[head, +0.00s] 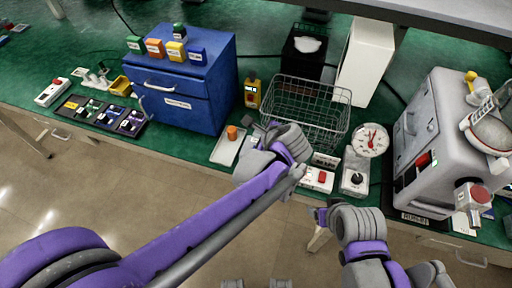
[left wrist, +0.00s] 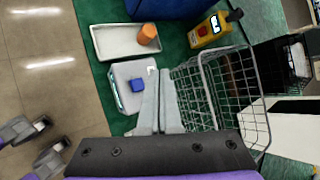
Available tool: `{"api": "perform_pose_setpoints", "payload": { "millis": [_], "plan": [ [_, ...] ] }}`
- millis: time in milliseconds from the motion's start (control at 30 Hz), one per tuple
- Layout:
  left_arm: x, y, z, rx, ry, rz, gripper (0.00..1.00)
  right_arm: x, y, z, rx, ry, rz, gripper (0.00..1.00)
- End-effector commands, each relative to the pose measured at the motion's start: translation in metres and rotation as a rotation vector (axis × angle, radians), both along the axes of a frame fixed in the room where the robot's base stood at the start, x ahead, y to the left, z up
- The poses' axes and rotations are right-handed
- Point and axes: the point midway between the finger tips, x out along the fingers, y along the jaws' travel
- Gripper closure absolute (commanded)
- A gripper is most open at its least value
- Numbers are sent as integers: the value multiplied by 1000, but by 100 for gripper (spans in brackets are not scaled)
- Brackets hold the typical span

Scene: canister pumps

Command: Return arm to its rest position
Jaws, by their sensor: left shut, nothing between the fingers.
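My left arm reaches in from the lower left in the head view, and its left gripper (head: 258,162) is over the front edge of the green bench, by the wire basket. In the left wrist view its grey fingers (left wrist: 161,88) are together with nothing between them, beside a small pale box with a blue button (left wrist: 137,85). My right arm (head: 360,225) is folded at the lower right, in front of the bench; its fingers are too unclear to judge.
A white tray (head: 226,148) with an orange cylinder (head: 232,132) and a wire basket (head: 312,112) are near the left gripper. A red-button box (head: 318,179), dial scale (head: 369,140) and grey machine (head: 440,130) stand right. A blue drawer cabinet (head: 190,95) stands left. Open floor lies in front.

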Motion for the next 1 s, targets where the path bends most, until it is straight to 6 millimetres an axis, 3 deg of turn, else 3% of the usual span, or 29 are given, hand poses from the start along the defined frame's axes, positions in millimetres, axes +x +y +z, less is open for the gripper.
{"api": "perform_pose_setpoints", "payload": {
  "millis": [400, 467, 567, 667, 800, 1000],
  "plan": [
    [0, 1, 0, -1, 0, 2, 100, 0, 0, 0, 0, 0, 0, 28],
    [-2, 6, 0, -15, 1, 17, 100, 0, 0, 0, 0, 0, 0, 28],
    [-12, 29, 0, -99, 6, 106, 100, 0, 0, 0, 0, 0, 0, 28],
    [-36, 69, -2, -261, 9, 284, 100, 0, 0, 1, 0, 0, 0, 28],
    [-88, 126, -9, -564, -2, 631, 100, 0, 0, 1, 0, -1, 0, 28],
    [-163, 171, -26, -975, -58, 1135, 100, 0, 0, 2, 0, -1, 0, 28]
  ]
}}
